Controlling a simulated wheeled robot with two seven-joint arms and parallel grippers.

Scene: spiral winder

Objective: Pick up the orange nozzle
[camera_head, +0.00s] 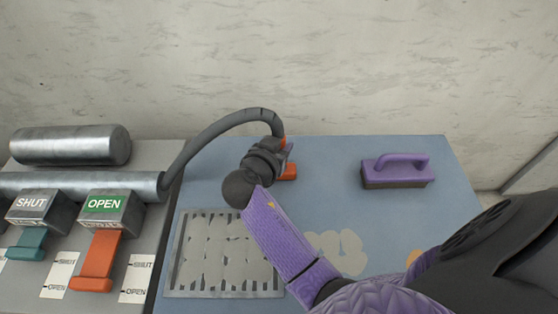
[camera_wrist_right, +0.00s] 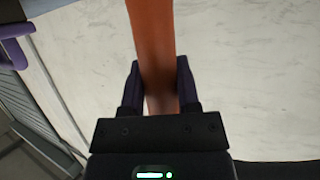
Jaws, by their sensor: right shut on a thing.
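The orange nozzle (camera_head: 289,172) is at the end of a grey hose (camera_head: 222,122), near the back edge of the blue table. Only small orange parts of it show in the head view, beside my right gripper (camera_head: 284,158). In the right wrist view the orange nozzle (camera_wrist_right: 153,45) runs between the two dark fingers of my right gripper (camera_wrist_right: 160,88), which are shut on it from both sides. My gripper hides much of the nozzle in the head view, and I cannot tell if it touches the table. My left gripper is not in view.
At left are metal pipes (camera_head: 80,184), an OPEN valve with an orange lever (camera_head: 99,258), and a SHUT valve with a teal lever (camera_head: 29,243). A slotted metal grate (camera_head: 190,285) and pale stains (camera_head: 340,250) are on the blue table (camera_head: 330,190). A purple-handled brush (camera_head: 396,171) stands at right.

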